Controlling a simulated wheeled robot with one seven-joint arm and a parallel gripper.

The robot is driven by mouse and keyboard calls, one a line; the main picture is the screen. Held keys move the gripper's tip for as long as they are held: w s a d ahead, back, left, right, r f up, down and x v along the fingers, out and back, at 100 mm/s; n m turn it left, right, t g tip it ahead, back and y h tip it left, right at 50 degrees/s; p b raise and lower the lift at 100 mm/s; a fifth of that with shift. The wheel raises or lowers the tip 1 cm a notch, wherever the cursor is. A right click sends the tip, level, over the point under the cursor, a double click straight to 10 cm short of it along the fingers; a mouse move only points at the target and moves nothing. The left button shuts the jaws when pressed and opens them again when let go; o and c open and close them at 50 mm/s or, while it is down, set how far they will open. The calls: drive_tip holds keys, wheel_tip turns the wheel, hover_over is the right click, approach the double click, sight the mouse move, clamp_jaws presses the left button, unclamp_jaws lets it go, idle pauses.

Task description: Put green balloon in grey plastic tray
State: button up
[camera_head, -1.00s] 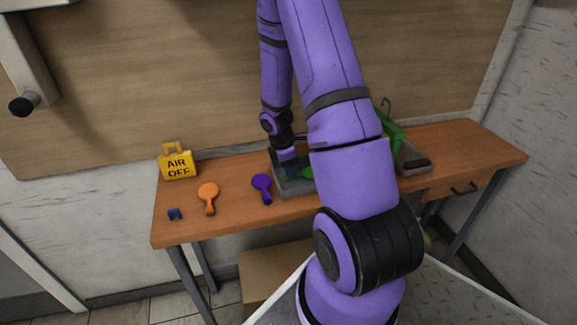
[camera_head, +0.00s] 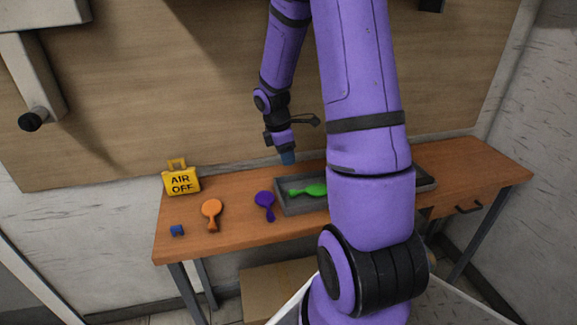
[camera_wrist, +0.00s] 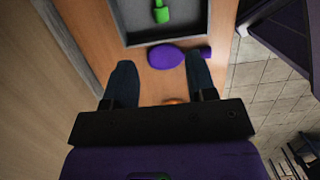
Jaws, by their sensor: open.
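The green balloon (camera_head: 308,190) lies flat inside the grey plastic tray (camera_head: 297,209), near its left end. In the wrist view part of the green balloon (camera_wrist: 161,13) shows on the floor of the tray (camera_wrist: 194,36). My gripper (camera_head: 288,158) is above the back left edge of the tray, empty and apart from the balloon. In the wrist view its two fingers (camera_wrist: 160,82) are spread with nothing between them but the table below. My arm hides the middle of the tray.
A purple balloon (camera_head: 265,204) lies just left of the tray. An orange balloon (camera_head: 212,213), a small blue piece (camera_head: 177,230) and a yellow "AIR OFF" block (camera_head: 181,181) are farther left on the wooden table (camera_head: 240,228). A wooden board (camera_head: 180,100) stands behind.

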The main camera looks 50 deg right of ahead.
drive_tip(key=s+a+r+m+t, duration=0.1)
drive_tip(key=s+a+r+m, duration=0.15)
drive_tip(key=a+r, duration=0.45)
drive_tip(key=s+a+r+m+t, duration=0.1)
drive_tip(key=a+r+m+t, duration=0.2)
drive_tip(key=r, duration=0.6)
drive_tip(key=s+a+r+m+t+y, duration=0.1)
drive_tip(key=s+a+r+m, duration=0.2)
drive_tip(key=s+a+r, duration=0.2)
drive_tip(key=s+a+r+m+t+y, duration=0.1)
drive_tip(key=s+a+r+m, duration=0.2)
drive_tip(key=s+a, duration=0.5)
drive_tip(key=shift+s+r, duration=0.9)
drive_tip(key=shift+s, duration=0.05)
